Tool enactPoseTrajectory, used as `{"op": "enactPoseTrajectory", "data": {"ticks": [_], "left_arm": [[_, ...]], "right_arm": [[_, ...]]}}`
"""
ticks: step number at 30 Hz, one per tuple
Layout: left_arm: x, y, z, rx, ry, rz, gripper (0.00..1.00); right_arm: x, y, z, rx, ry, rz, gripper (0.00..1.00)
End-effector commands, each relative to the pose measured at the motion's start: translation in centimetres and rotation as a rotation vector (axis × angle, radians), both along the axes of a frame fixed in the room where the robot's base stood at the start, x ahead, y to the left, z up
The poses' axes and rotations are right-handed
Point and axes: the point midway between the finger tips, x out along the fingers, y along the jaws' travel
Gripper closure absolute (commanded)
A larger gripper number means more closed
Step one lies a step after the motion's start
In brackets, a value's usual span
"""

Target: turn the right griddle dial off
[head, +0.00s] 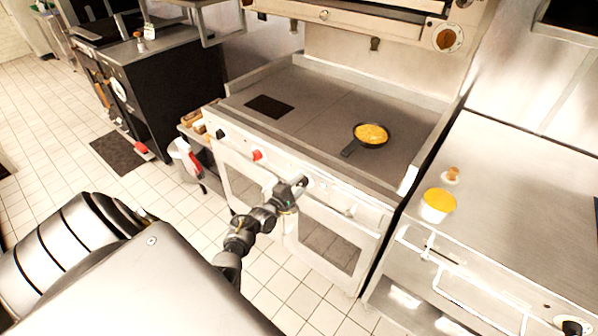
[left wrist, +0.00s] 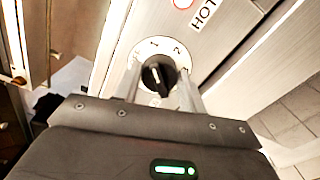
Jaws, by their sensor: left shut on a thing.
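The griddle (head: 325,100) has a front panel with dials. In the left wrist view a black dial (left wrist: 157,76) with a white pointer mark sits on a round white numbered plate. A red light (left wrist: 183,3) and a "HOT" label (left wrist: 204,15) are beside it. My left gripper (head: 302,182) is at the panel, right of a red knob (head: 257,155), and covers the dial in the head view. In the left wrist view its fingers (left wrist: 158,88) stand on either side of the dial, shut on it. My right gripper is out of view.
A black pan (head: 369,143) with yellow food stands on the griddle, its handle toward the front. A white tub with a yellow top (head: 437,205) is on the steel counter (head: 520,190) at right. Oven doors (head: 327,246) lie below the panel. The tiled floor in front is mostly clear.

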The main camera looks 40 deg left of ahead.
Motion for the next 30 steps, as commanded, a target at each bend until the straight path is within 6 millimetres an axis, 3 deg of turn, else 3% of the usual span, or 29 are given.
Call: {"op": "enactPoseTrajectory", "data": {"ticks": [18, 30], "left_arm": [[0.1, 0.2, 0.3, -0.549, -0.013, 0.002, 0.82], [0.1, 0.2, 0.2, -0.735, -0.016, 0.001, 0.82]], "right_arm": [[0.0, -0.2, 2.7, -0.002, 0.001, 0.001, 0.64], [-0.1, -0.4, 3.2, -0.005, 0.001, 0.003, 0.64]]}}
